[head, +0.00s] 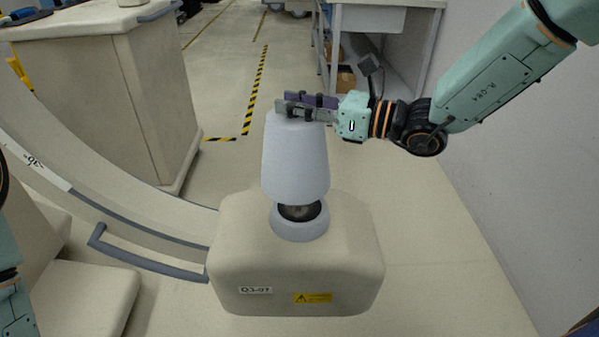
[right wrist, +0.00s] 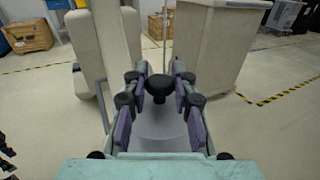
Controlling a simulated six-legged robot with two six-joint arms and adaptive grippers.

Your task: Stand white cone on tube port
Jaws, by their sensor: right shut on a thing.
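The white cone (head: 294,160) is upright, wide end down, over the tube port (head: 299,212). The port is a dark round opening in a pale grey collar on top of a cream covered housing (head: 250,270). The cone's lower rim hides the far part of the port, and its dark near part shows below the rim. I cannot tell whether they touch. My right gripper (head: 305,107) reaches in from the right and is shut on the cone's narrow top. In the right wrist view, the purple-padded fingers (right wrist: 160,112) flank the pale cone (right wrist: 160,128). My left gripper is out of view.
A large covered cart (head: 100,95) stands at the left. A curved pale arm with a grey handle (head: 140,262) runs beside the housing. A wall (head: 500,140) closes the right side. A grey workbench (head: 385,40) stands at the back. Floor is clear between cart and workbench.

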